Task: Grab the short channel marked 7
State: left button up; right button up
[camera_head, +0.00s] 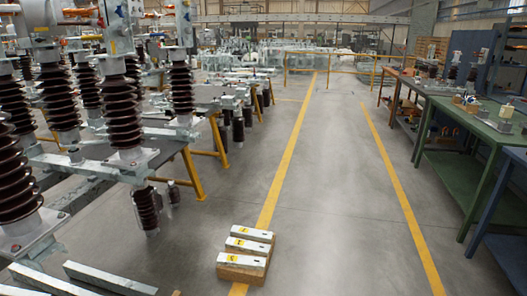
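Three short pale channels lie side by side on wooden blocks on the floor at the bottom middle of the head view. They are the far channel (256,234), the middle channel (250,246) and the near channel (245,262). Each has a small yellow mark near its left end. The marks are too small to read, so I cannot tell which one is marked 7. Neither of my grippers is in view.
Longer grey channels (108,278) lie at the bottom left. Brown ribbed insulators (122,108) on metal frames fill the left side. A green workbench (470,122) stands at the right. The floor aisle (325,190) between yellow lines is clear up to a yellow railing (340,70).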

aim_at(245, 233)
jog(key=i+l+z, duration=0.1)
jog(key=i+z, duration=0.3)
jog(key=i, duration=1.5)
jog(key=i+l+u, duration=0.1)
jog(key=i+u, duration=0.35)
jog(key=i+l+u, duration=0.2)
jog(key=i+u, duration=0.25)
jog(key=i+l+u, duration=0.3)
jog(key=u, duration=0.15)
